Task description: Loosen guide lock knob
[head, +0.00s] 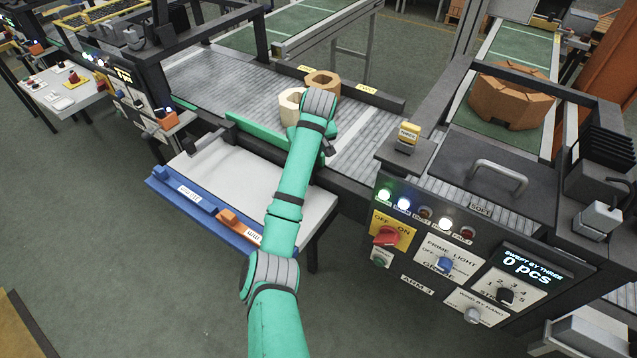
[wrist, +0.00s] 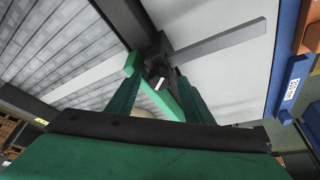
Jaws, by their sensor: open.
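In the wrist view a dark knob (wrist: 158,76) with a white mark sits beside a green guide bar (wrist: 172,98), next to a grey arm over the pale shelf. The guide bar also shows at the conveyor's near edge in the head view (head: 248,132). My gripper (wrist: 157,86) is open, and its two dark green fingers reach toward the knob, one on each side in the picture. I cannot tell whether they touch it. In the head view my wrist covers the fingers, and a dark part (head: 328,148) that may be the knob shows just beside it.
A cream block (head: 290,107) and a brown ring-shaped block (head: 322,82) stand on the roller conveyor (head: 205,80) close to my wrist. The pale shelf (head: 225,172) has a blue front rail. A control panel (head: 450,262) stands at the right.

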